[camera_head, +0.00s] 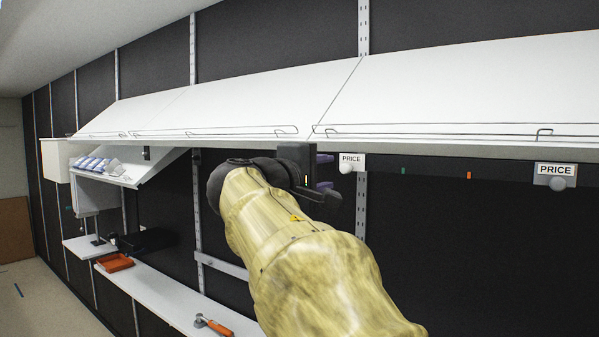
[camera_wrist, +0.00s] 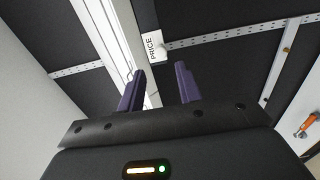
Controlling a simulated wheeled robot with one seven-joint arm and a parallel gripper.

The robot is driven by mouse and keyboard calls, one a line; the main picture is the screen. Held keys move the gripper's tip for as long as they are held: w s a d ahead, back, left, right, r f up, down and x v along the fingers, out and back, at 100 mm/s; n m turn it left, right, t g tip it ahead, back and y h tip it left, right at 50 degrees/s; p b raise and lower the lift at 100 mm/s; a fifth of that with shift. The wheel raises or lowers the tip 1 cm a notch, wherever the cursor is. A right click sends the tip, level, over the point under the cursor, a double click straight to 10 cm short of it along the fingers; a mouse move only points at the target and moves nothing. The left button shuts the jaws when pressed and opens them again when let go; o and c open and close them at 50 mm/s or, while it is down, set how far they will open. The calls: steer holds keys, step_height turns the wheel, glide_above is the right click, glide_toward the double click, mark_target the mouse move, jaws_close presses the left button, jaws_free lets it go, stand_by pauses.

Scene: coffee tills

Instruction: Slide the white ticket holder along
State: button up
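The white ticket holder (camera_head: 350,160), marked PRICE and with a round pale knob, hangs at the front edge of the long white shelf. It also shows in the wrist view (camera_wrist: 152,48), just beyond the fingertips. My gripper (camera_head: 326,172) is just left of the holder in the head view, its purple fingers partly hidden by its dark body. In the wrist view my gripper (camera_wrist: 160,69) has its two fingers apart with nothing between them. The holder and knob appear ahead of the gap; I see no contact.
A grey PRICE holder (camera_head: 555,177) with a knob hangs farther right on the same edge. The sloped white shelf (camera_head: 460,90) is overhead. An orange-handled tool (camera_head: 214,326) lies on a lower shelf.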

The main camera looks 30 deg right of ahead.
mark_target(344, 170)
stand_by(0.3)
steer(key=p+x, duration=0.3)
steer(key=x, duration=0.4)
steer(key=shift+w+d, duration=0.2)
steer(key=shift+d, duration=0.3)
steer(key=shift+c, duration=0.8)
steer(key=shift+f, duration=0.1)
jaws_close()
